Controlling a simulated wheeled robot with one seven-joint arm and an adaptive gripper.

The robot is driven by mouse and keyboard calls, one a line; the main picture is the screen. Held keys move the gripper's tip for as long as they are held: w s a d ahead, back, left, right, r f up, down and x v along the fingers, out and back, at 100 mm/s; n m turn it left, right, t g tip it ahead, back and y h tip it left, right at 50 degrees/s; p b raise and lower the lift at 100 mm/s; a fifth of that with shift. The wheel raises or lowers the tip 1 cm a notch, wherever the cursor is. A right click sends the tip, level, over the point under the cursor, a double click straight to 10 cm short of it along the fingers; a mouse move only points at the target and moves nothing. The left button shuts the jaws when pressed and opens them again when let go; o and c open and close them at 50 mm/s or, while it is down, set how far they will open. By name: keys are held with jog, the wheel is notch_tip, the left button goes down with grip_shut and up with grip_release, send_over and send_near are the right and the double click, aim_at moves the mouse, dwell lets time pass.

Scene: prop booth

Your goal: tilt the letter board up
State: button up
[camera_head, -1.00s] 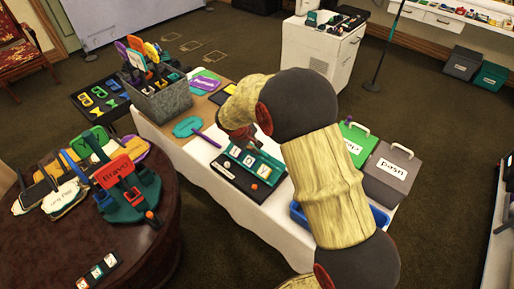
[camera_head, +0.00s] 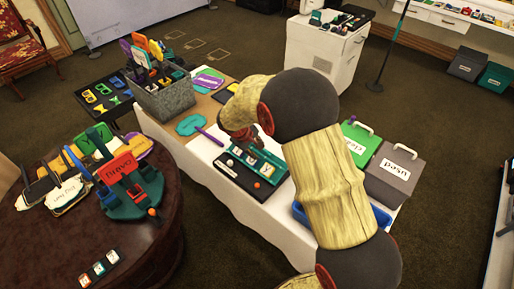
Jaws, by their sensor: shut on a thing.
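The letter board has a dark base (camera_head: 228,172) and a teal panel (camera_head: 262,176) with several white letter tiles. It lies on the white-covered table, left of my arm in the head view. A small orange ball and a pale ball sit on the dark base. The teal panel looks sloped towards the camera, but its exact angle is hard to tell. My gripper (camera_head: 246,137) is shut at the panel's far upper edge. Its fingertips and the spot they hold are mostly hidden by the wrist.
A green bin (camera_head: 362,140) and a grey bin (camera_head: 394,172) stand right of my arm, with a blue tray (camera_head: 380,216) in front. A grey box of paddles (camera_head: 160,100) stands behind left. A round dark table (camera_head: 130,235) with signs is at front left.

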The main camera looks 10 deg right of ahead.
jog(key=shift+o, duration=0.3)
jog(key=shift+d+r, duration=0.1)
jog(key=shift+d, duration=0.05)
dwell(0.3)
jog(key=shift+r, duration=0.35)
jog(key=v, duration=1.1)
jog(key=shift+a, duration=0.25)
jog(key=shift+s, duration=0.2)
